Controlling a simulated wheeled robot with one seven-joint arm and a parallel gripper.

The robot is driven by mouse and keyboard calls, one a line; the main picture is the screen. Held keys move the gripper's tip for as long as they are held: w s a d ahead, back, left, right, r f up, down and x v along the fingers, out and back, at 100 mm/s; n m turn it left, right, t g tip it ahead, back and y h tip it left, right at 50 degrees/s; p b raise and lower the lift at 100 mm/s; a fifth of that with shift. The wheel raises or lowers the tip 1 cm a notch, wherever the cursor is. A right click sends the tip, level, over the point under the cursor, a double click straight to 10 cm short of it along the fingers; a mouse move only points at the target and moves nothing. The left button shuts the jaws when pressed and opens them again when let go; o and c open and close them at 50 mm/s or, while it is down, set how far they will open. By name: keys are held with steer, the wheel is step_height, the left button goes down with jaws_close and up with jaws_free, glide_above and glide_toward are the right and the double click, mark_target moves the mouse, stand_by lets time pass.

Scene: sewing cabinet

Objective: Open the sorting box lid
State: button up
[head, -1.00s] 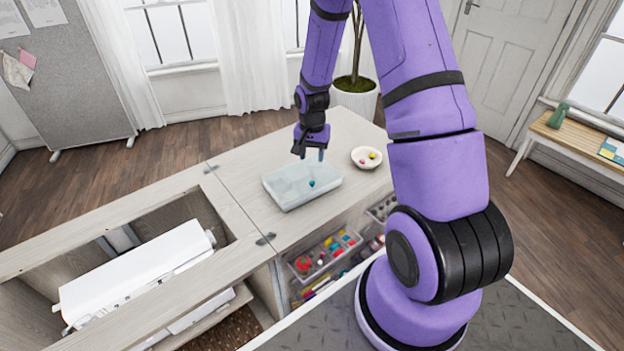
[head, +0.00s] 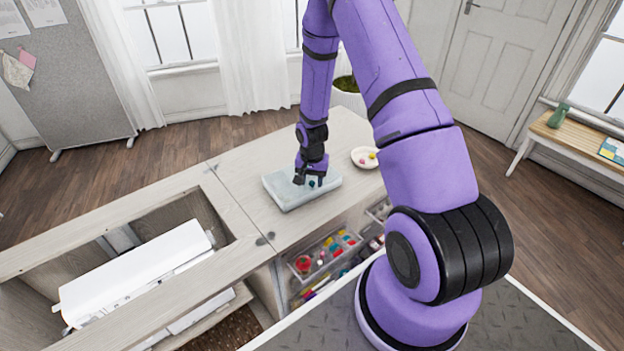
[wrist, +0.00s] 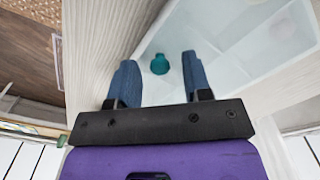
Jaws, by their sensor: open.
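The sorting box (head: 288,197), pale and translucent, sits on the cabinet top with its lid (wrist: 262,50) shut as far as I can tell. A small teal knob (head: 311,184) is on the lid near its front edge; in the wrist view the knob (wrist: 160,65) shows between my blue fingers. My gripper (head: 309,182) points down over the box. Its two fingers are open, one on each side of the knob, with a gap on both sides. Contact with the lid cannot be told. The inside of the box is hard to make out.
A white bowl (head: 362,158) with small coloured balls stands right of the box. Below the cabinet top are open trays (head: 325,250) of coloured sewing items. A white sewing machine (head: 140,275) lies in the opening at left. The top left of the box is bare.

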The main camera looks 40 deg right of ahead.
jaws_close()
steer(key=shift+r, duration=0.1)
